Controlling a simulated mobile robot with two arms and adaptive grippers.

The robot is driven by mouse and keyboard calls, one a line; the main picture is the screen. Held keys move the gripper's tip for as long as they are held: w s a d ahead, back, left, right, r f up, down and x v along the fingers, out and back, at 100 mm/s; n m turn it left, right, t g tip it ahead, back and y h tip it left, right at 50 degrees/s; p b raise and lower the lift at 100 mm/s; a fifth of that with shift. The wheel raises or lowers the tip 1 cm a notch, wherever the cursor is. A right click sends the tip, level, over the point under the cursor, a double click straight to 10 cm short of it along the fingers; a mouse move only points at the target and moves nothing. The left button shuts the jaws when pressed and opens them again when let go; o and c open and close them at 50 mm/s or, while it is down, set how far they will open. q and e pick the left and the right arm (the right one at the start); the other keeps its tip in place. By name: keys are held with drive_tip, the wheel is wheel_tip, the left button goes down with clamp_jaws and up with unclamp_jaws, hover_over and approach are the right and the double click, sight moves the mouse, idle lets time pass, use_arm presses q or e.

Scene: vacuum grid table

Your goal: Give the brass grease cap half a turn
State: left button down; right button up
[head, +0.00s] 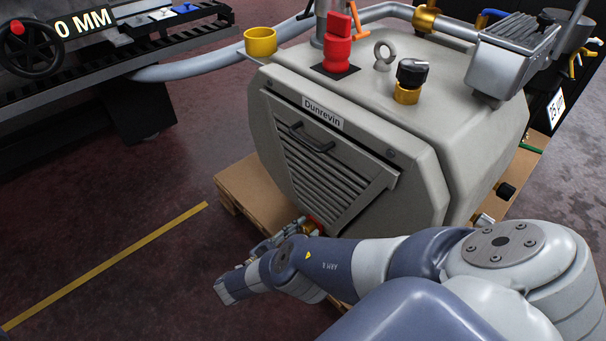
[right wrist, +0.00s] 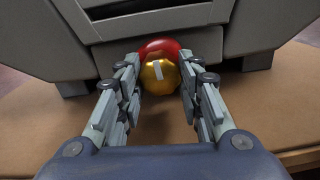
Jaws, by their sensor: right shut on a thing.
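The brass grease cap (right wrist: 157,85) is a round gold cap low on the front of the grey pump housing, with a red collar (right wrist: 158,48) behind it. A white stripe on its face stands nearly upright, tilted slightly. In the right wrist view my right gripper (right wrist: 156,72) has one finger on each side of the cap and is shut on it. In the head view the right gripper (head: 296,231) reaches the foot of the housing, where my arm and fingers hide most of the cap; the red collar (head: 316,222) shows there. My left gripper is not in view.
The grey housing (head: 424,190) labelled Dunrevin stands on a wooden pallet (head: 240,190). A machine with a handwheel (head: 30,50) is at left. Floor at left is free.

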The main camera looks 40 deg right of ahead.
drive_tip(key=shift+d+m, duration=0.2)
drive_tip(key=shift+m, duration=0.3)
drive_tip(key=o, duration=1.1)
drive_tip(key=shift+c, duration=0.2)
drive_tip(key=shift+a, duration=0.15)
drive_tip(key=shift+n, duration=0.3)
